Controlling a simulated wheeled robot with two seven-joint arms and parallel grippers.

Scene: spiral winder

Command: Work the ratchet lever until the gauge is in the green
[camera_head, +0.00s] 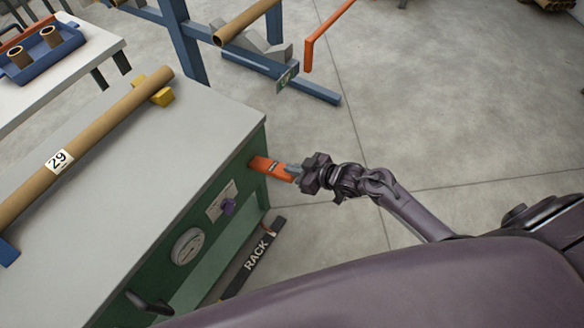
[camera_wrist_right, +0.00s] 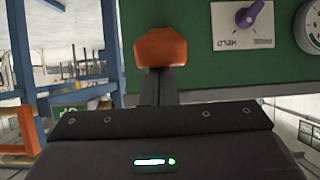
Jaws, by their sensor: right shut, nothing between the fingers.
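The orange ratchet lever (camera_head: 268,167) sticks out from the green front panel of the winder cabinet (camera_head: 215,190). It also shows end-on in the right wrist view (camera_wrist_right: 160,47). My right gripper (camera_head: 292,171) is shut with nothing between its fingers. Its fingertips are at the lever's outer end, touching or very close; I cannot tell which. The round white gauge (camera_head: 187,246) is lower along the same panel, and part of it shows in the right wrist view (camera_wrist_right: 312,25). Its needle and coloured zones are too small or cut off to read. My left gripper is not in view.
A purple knob (camera_head: 228,207) on a label plate sits between lever and gauge. A black handle (camera_head: 150,302) is farther along the panel. A cardboard tube marked 29 (camera_head: 90,140) lies on the cabinet top. A black RACK bar (camera_head: 254,258) is low beside the cabinet. Floor right is clear.

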